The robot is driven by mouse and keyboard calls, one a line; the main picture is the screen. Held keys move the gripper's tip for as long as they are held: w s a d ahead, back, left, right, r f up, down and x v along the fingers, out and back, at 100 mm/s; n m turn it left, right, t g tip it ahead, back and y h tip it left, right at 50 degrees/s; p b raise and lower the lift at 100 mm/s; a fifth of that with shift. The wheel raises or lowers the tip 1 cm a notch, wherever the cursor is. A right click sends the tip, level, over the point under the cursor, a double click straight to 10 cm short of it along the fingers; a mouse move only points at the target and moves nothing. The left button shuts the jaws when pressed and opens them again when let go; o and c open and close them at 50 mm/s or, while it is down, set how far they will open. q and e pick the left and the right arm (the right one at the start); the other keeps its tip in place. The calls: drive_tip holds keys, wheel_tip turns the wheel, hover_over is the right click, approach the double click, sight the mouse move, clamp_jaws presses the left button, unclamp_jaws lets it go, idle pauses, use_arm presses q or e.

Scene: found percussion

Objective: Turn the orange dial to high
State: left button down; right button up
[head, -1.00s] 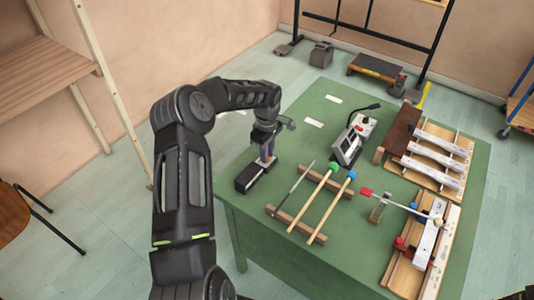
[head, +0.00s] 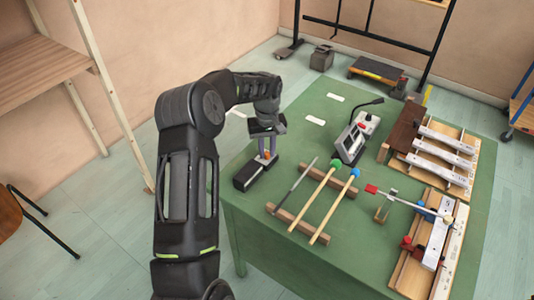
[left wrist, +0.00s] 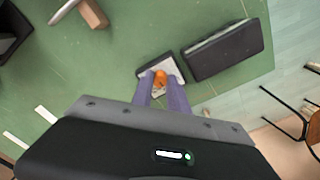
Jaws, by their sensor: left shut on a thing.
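The orange dial (head: 267,155) sits on a small dark unit with a pale top (left wrist: 148,69) near the left edge of the green table. My left gripper (head: 268,153) points down over it. In the left wrist view the dial (left wrist: 160,78) lies between the two purplish fingertips (left wrist: 161,77), which are closed on its sides. The dial's pointer and any high or low marks are too small to read. My right gripper is not in view.
A long black box (left wrist: 225,48) stands close beside the dial unit. Mallets on wooden bars (head: 312,200) lie to its right, with a grey device with a gooseneck (head: 352,142) behind. Bar instruments (head: 440,155) fill the table's right side.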

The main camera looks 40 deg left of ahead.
sight(267, 153)
use_arm(q)
drive_tip(key=m+b, duration=0.1)
drive_tip(key=m, duration=0.3)
drive_tip(key=shift+m, duration=0.3)
drive_tip(key=m, duration=0.4)
drive_tip(key=shift+m+b, duration=0.35)
drive_tip(key=shift+m, duration=0.05)
drive_tip(key=c, duration=1.3)
unclamp_jaws()
wheel_tip(267, 153, up, 8)
drive_tip(key=shift+f+b, duration=0.1)
drive_tip(key=shift+b, duration=0.35)
